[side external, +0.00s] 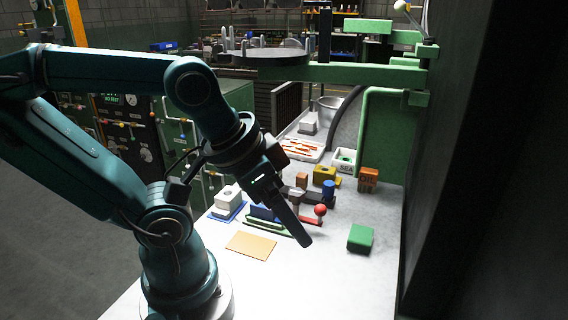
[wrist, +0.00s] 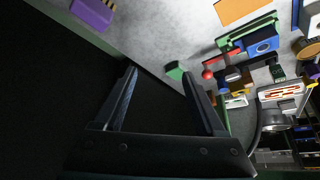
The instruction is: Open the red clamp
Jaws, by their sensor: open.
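The clamp shows a red ball knob (side external: 320,210) on the white table, beside dark and green fixture parts. In the wrist view the red ball (wrist: 207,74) lies right of my fingers, near a red bar (wrist: 236,50). I cannot make out the clamp's full shape or whether its jaw is open. My gripper (side external: 304,240) points down at a slant and appears just left of the red ball in the side view. In the wrist view my gripper (wrist: 158,72) has its two fingers wide apart with nothing between them. My gripper hides part of the fixture in the side view.
A green block (side external: 360,238) sits right of the clamp. A blue block (side external: 263,212), a yellow block (side external: 324,175) and an orange block (side external: 368,179) stand around it. An orange mat (side external: 251,245) lies at front left. The table's front right is clear. A green post rises behind.

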